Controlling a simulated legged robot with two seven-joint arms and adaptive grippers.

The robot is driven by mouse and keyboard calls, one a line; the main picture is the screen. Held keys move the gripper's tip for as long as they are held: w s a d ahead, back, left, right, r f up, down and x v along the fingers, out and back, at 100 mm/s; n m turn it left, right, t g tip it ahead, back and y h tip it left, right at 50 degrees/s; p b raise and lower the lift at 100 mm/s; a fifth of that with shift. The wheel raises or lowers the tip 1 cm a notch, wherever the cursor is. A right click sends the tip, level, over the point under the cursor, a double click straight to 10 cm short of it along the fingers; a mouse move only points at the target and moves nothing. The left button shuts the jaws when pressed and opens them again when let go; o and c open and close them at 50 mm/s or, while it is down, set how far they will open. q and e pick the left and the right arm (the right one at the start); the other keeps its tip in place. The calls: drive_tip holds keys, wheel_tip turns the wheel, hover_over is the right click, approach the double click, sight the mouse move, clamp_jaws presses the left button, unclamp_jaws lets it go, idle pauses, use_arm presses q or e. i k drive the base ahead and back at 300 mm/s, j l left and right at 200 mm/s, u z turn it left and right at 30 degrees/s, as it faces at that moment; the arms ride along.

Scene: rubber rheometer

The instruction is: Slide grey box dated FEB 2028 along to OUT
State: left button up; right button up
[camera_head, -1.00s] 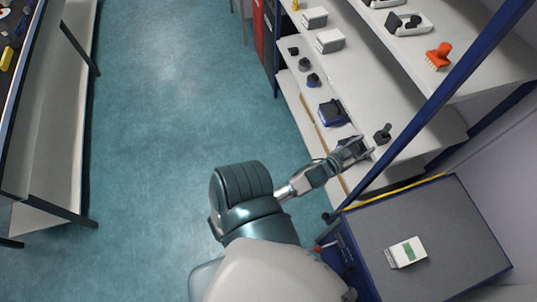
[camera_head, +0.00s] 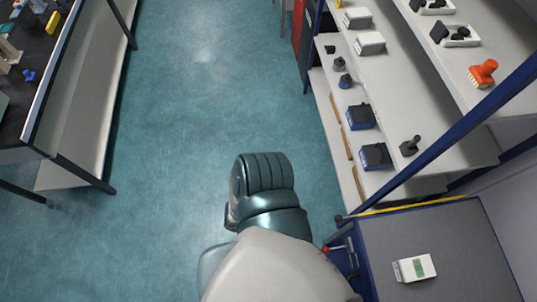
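Two small whitish-grey boxes, the farther one (camera_head: 356,17) and the nearer one (camera_head: 369,42), stand on the middle shelf board at the upper right. A white and green packet (camera_head: 414,267) lies on the grey top of the blue cabinet at the lower right. No date can be read on any of them, and no OUT marking is readable. An upper arm and elbow of mine fill the bottom middle. Neither of my grippers is in view.
Two blue-and-black boxes, one farther (camera_head: 361,116) and one nearer (camera_head: 375,155), sit along the shelf edge, with a dark handled tool (camera_head: 410,146) beside them. An orange brush (camera_head: 483,73) is on the upper shelf. A blue post (camera_head: 440,143) slants before the shelves. The floor (camera_head: 190,130) is clear.

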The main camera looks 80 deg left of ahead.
sight(371, 43)
drive_tip(key=u, duration=1.8)
drive_tip(key=i+j+z, duration=0.1)
drive_tip(key=z, duration=1.05)
drive_tip(key=i+j+z, duration=0.2)
drive_tip(key=j+z, duration=0.25)
drive_tip(key=j, duration=0.35)
drive_tip(key=j+z, duration=0.4)
drive_tip(key=j, duration=0.45)
drive_tip(key=j+z, duration=0.45)
drive_tip(key=j, duration=0.4)
